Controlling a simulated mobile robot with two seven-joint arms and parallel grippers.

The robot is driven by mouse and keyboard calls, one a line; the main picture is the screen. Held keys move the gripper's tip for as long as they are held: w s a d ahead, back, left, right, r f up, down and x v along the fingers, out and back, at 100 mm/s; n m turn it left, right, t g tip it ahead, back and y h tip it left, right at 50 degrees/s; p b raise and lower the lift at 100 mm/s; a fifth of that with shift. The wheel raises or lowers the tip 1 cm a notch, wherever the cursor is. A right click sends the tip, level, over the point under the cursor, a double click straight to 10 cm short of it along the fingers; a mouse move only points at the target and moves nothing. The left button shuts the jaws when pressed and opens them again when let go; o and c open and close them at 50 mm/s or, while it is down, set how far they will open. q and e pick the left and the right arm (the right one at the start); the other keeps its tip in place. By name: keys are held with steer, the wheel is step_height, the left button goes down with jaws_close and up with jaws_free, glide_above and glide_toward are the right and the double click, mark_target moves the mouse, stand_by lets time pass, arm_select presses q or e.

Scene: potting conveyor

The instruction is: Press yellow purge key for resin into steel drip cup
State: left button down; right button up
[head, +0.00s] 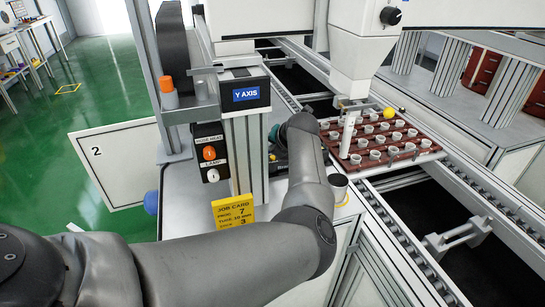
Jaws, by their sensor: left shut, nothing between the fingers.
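My left arm comes in from the lower left, bends and reaches up to the machine. My left gripper (274,135) is at its far end, beside the Y axis post, small, dark and partly hidden by my wrist; it is shut and empty. A steel cup (339,182) with a dark opening stands on the bench edge just right of my forearm, which partly covers it. A round yellow knob (389,113) shows right of the white dispensing head, at the tray's far side; I cannot tell if it is the purge key. My right gripper is not in view.
A red-brown tray (437,151) holds several white cups under the dispensing head (361,55). The Y axis post (245,150), a lamp box (210,152) and a yellow job card (233,215) stand left of my forearm. Conveyor rails (408,245) run at right.

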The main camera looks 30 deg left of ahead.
mark_target(273, 162)
arm_select(q)
steer(key=shift+f, duration=0.45)
steer(key=shift+f+b, duration=0.45)
steer(key=shift+f, duration=0.05)
stand_by(1.0)
steer(key=shift+r+p, duration=0.95)
steer(key=shift+p, duration=0.05)
step_height(273, 162, up, 5)
steer(key=p, duration=0.5)
